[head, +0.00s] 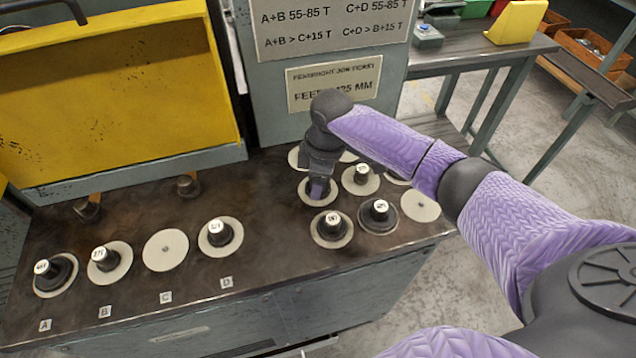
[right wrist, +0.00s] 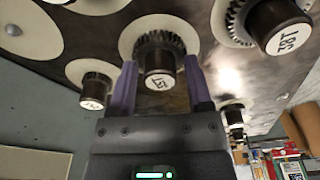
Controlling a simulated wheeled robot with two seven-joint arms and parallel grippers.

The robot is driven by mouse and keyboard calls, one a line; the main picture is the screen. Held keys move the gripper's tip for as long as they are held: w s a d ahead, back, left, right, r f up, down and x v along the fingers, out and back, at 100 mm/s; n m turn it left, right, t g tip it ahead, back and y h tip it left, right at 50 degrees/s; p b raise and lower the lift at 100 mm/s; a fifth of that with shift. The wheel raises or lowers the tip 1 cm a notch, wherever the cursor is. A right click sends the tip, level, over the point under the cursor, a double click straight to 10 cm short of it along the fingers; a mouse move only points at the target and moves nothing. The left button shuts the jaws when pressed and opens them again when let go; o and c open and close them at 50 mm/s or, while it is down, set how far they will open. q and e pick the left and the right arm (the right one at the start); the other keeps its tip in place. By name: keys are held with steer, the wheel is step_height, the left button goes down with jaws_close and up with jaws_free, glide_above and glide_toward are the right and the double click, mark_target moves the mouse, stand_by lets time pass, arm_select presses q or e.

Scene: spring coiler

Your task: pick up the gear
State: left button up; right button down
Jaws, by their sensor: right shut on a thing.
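My right gripper (head: 319,190) points down at the cluster of gears on the right part of the bench. In the right wrist view its two purple fingers (right wrist: 158,88) stand on either side of the dark hub of a gear (right wrist: 159,80), shut on it. This hub has a pale label; the toothed rim sits at a round pale plate, and I cannot tell any gap between them. In the head view the gripper mostly hides this gear. My left gripper is not in view.
Nearby stand other gears (head: 332,226), (head: 380,213), (head: 361,176) and a bare plate (head: 421,206). At left, positions A (head: 50,272), B (head: 106,260) and D (head: 220,234) hold gears; plate C (head: 165,250) is bare. A grey panel with signs (head: 333,82) rises behind.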

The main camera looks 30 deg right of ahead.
step_height(320, 180, up, 12)
steer(key=p, duration=0.6)
steer(key=shift+r+p, duration=0.2)
steer(key=shift+p, duration=0.2)
steer(key=shift+a, duration=0.1)
